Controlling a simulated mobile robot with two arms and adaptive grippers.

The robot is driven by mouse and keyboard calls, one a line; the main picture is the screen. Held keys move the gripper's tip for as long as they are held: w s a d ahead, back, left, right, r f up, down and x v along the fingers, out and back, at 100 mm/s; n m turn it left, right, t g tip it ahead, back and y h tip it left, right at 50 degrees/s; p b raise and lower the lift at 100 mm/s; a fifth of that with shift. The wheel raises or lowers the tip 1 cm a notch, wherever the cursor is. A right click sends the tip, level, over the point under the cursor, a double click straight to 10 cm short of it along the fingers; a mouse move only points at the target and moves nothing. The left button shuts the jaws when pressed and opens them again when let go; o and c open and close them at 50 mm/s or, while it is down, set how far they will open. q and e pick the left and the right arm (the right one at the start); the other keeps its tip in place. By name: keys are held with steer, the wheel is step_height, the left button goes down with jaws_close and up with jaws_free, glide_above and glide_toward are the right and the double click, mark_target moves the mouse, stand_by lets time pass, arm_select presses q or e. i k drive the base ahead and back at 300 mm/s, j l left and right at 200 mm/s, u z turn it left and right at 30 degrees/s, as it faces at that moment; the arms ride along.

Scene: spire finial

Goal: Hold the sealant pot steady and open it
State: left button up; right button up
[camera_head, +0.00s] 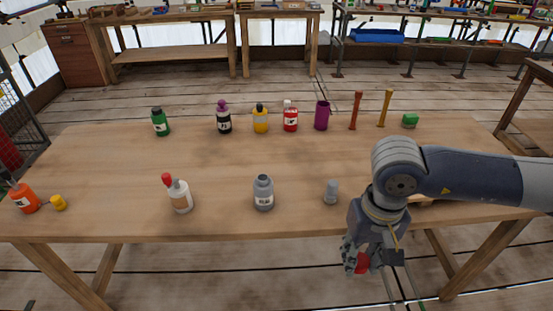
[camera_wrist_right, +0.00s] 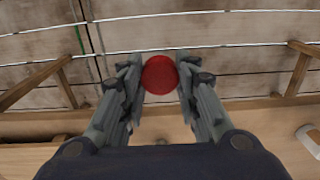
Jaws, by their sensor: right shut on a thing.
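My right gripper (camera_head: 356,262) hangs just beyond the table's front edge, shut on a round red thing (camera_head: 362,263). In the right wrist view the red thing (camera_wrist_right: 160,74) sits between the two fingertips (camera_wrist_right: 160,76); its full shape is hidden. I cannot tell which container is the sealant pot, as the labels are too small to read. A white bottle with a red cap (camera_head: 178,194) stands front left of centre. A grey bottle (camera_head: 263,193) stands open-necked at front centre, with a small grey piece (camera_head: 331,192) to its right. My left gripper is out of view.
The wooden table (camera_head: 110,170) has an orange bottle (camera_head: 24,197) and yellow cap (camera_head: 58,202) at left. Along the back are green (camera_head: 161,122), black (camera_head: 224,120), yellow (camera_head: 261,120) and red (camera_head: 290,118) bottles, a purple cup (camera_head: 321,116) and two upright sticks. The table's middle is clear.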

mark_target(263, 185)
steer(key=i+l+u, duration=0.15)
steer(key=i, duration=0.25)
steer(key=i+l+u, duration=0.2)
steer(key=i, duration=0.2)
steer(key=i+l+u, duration=0.15)
steer(key=i, duration=0.25)
